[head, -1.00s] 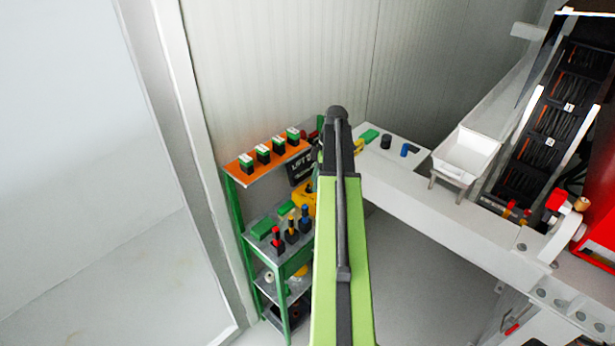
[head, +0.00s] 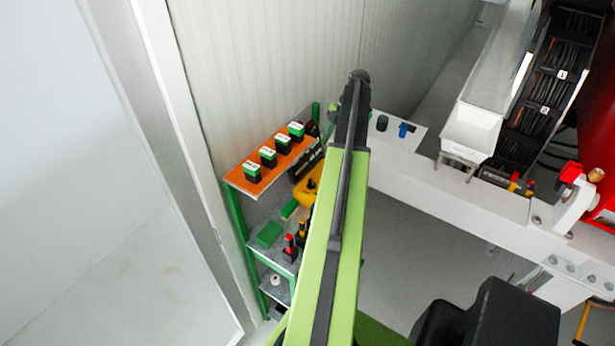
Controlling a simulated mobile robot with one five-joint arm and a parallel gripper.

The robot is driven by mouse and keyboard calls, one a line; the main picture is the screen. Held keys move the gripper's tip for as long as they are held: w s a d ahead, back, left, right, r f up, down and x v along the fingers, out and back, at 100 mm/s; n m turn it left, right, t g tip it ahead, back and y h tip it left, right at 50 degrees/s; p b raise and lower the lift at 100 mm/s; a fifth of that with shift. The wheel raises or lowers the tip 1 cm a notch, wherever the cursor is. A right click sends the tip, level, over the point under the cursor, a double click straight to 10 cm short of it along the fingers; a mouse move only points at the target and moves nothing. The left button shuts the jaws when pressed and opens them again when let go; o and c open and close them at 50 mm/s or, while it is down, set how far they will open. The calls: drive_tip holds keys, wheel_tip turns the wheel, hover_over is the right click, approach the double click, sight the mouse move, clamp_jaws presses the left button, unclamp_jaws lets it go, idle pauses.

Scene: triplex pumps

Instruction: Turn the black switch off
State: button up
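A short black knob-like part (head: 382,122) stands on the white beam's far end, just right of my raised arm and beside a small blue part (head: 403,130). I cannot tell whether it is the black switch, or its on or off position. My green and black arm rises through the middle of the view, hiding part of the shelf and beam. My gripper does not show beyond the arm's dark upper end.
A green-framed shelf (head: 236,215) stands at left, with several green-and-black blocks on its orange top and red and yellow handled items below. A white tray (head: 470,130) sits on the white beam (head: 440,195) at right. Grey floor lies below the beam.

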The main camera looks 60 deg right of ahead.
sight(312, 182)
drive_tip(key=b+x, duration=1.6)
drive_tip(key=x, duration=0.1)
drive_tip(key=shift+s+f, duration=0.1)
drive_tip(key=shift+f, duration=0.25)
drive_tip(key=shift+r, duration=0.1)
clamp_jaws()
drive_tip(key=shift+m, duration=0.4)
drive_tip(key=m+h, duration=0.1)
drive_tip(key=m, duration=0.1)
drive_tip(key=m+t, duration=0.1)
drive_tip(key=m, duration=0.2)
drive_tip(key=shift+s+a+m+t+h, duration=0.2)
drive_tip(key=shift+m+t+h, duration=0.1)
drive_tip(key=shift+h, duration=0.1)
drive_tip(key=m+h, duration=0.2)
drive_tip(key=m, duration=0.3)
drive_tip(key=shift+w+a, duration=0.1)
drive_tip(key=shift+m, duration=0.4)
